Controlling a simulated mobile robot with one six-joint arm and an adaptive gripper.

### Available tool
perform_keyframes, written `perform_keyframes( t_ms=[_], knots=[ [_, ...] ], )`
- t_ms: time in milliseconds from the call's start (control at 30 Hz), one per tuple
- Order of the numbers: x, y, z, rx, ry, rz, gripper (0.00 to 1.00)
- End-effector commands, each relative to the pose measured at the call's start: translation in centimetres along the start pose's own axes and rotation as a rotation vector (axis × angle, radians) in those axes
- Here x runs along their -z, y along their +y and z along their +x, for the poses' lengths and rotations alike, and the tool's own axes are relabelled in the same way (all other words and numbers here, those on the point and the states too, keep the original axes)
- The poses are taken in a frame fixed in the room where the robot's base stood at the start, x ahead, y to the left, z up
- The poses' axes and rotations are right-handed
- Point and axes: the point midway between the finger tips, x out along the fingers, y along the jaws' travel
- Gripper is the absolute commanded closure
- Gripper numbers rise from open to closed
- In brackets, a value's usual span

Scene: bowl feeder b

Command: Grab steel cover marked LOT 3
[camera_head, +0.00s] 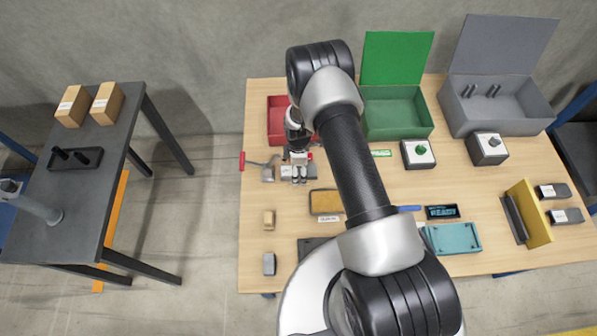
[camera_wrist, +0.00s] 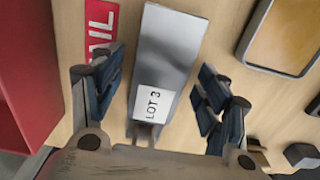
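The steel cover marked LOT 3 (camera_wrist: 172,48) lies on the wooden table in the wrist view, a grey metal plate with a white label reading "LOT 3" on its lower end. My gripper (camera_wrist: 155,90) is open, with one finger to the left of the cover and the other to its right. Gaps show between the cover and both fingers, and I cannot tell the height between fingers and table. In the head view my gripper (camera_head: 299,160) is over the left part of the table, and the cover is hard to make out beneath it.
The red bin (camera_wrist: 20,95) and a red label ending in "AIL" (camera_wrist: 101,22) are to the left in the wrist view. An amber-topped tray (camera_wrist: 285,32) is at right. Open green (camera_head: 396,112) and grey (camera_head: 495,112) boxes stand at the back.

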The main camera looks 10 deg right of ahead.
Motion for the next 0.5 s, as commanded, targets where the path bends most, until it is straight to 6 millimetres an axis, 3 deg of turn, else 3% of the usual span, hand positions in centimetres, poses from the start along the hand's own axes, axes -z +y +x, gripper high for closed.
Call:
perform_keyframes(
  t_ms=[500],
  knots=[
    [-0.01,-0.02,-0.01,0.000,0.000,0.000,0.69]
  ],
)
